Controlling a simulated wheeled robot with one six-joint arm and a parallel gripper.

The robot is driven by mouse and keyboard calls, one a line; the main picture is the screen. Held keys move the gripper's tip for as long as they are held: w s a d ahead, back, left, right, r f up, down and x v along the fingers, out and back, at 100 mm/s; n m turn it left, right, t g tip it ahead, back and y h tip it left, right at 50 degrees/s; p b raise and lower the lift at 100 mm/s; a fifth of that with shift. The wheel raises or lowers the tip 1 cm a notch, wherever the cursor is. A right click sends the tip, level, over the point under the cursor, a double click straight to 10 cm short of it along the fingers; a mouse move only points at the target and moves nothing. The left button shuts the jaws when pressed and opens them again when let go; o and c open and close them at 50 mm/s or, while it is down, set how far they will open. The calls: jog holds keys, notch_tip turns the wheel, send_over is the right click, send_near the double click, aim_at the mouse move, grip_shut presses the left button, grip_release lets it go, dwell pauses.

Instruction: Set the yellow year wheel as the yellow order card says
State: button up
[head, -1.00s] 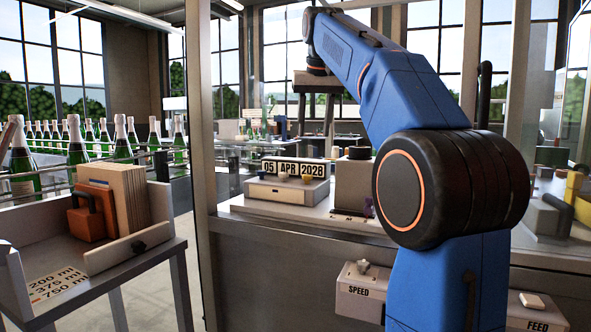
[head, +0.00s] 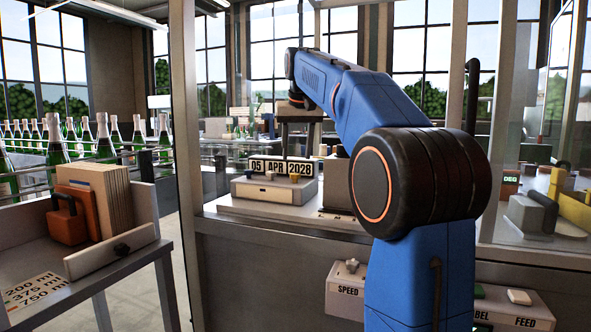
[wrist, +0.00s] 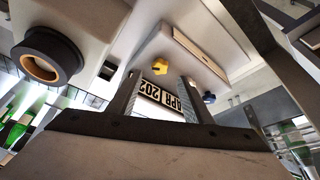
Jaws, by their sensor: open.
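The date unit (head: 250,190) is a pale box on the bench with a day, month and year display (head: 283,168) along its back. It reads 05 APR and a year beginning 202; the last digit is hard to read, 8 or 9. The yellow year wheel (head: 297,177) sits at the right of the box top; in the wrist view it is a yellow knob (wrist: 159,66) just beyond the fingertips. My gripper (head: 297,151) is open above the unit, its fingers (wrist: 159,82) apart and empty. No yellow order card can be made out.
A blue knob (wrist: 209,97) is beside the yellow one. A taller block with a dark round top (wrist: 47,55) stands close by. A glass guard post (head: 190,150) is at left. SPEED (head: 346,290) and FEED boxes are below the bench.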

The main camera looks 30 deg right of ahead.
aim_at(295, 174)
jog(key=x, duration=0.6)
jog(key=shift+w+f, duration=0.1)
jog(key=shift+f, duration=0.25)
jog(key=c, duration=1.1)
